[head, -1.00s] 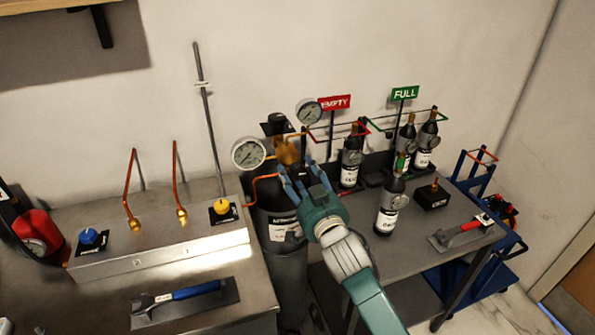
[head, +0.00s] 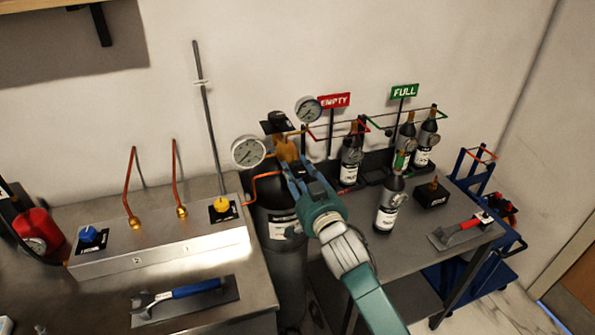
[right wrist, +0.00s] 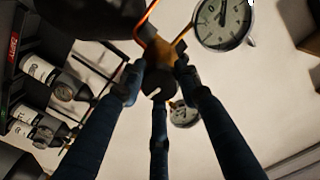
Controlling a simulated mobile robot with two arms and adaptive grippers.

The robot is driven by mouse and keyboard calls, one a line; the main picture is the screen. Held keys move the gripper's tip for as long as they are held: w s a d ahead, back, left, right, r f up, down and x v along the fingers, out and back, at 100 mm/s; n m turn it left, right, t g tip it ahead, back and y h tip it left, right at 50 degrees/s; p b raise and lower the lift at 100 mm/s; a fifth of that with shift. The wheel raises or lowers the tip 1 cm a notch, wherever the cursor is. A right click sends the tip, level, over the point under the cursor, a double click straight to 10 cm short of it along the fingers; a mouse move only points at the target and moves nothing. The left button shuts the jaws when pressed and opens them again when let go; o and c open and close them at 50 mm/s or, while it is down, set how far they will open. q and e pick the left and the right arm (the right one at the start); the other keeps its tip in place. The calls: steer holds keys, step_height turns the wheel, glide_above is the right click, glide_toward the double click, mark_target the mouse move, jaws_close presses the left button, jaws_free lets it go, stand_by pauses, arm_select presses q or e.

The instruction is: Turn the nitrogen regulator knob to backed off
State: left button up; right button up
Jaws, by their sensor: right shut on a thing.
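The nitrogen regulator is a brass body (head: 285,148) on a tall dark cylinder (head: 275,225), with two round white gauges (head: 248,152) (head: 308,110). In the right wrist view, the brass body (right wrist: 158,50) has a dark round knob (right wrist: 158,84) facing the camera. My right gripper (head: 292,170) is at the front of the regulator, its three blue fingers closed around the knob, which they hide in the head view. The fingers also show in the right wrist view (right wrist: 158,92). The knob's setting cannot be read. My left gripper is out of view.
Copper pipes (head: 262,176) run close to the regulator. A grey table (head: 405,235) with several dark bottles stands right, beside a blue cart (head: 470,265).

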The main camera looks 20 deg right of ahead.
steer(key=shift+f+n+p, duration=0.25)
steer(key=shift+n+p, duration=0.05)
steer(key=shift+n, duration=0.3)
steer(key=n+p, duration=0.1)
steer(key=n, duration=0.2)
steer(key=n+p, duration=0.2)
steer(key=n, duration=0.3)
steer(key=shift+f, duration=0.1)
steer(key=n+p, duration=0.1)
steer(key=n, duration=0.8)
steer(key=shift+d+n+p, duration=0.1)
steer(key=shift+n+p, duration=0.3)
steer(key=o, duration=1)
steer(key=shift+c, duration=0.2)
steer(key=shift+o, duration=1.1)
steer(key=shift+d+r, duration=0.1)
steer(key=shift+r, duration=0.1)
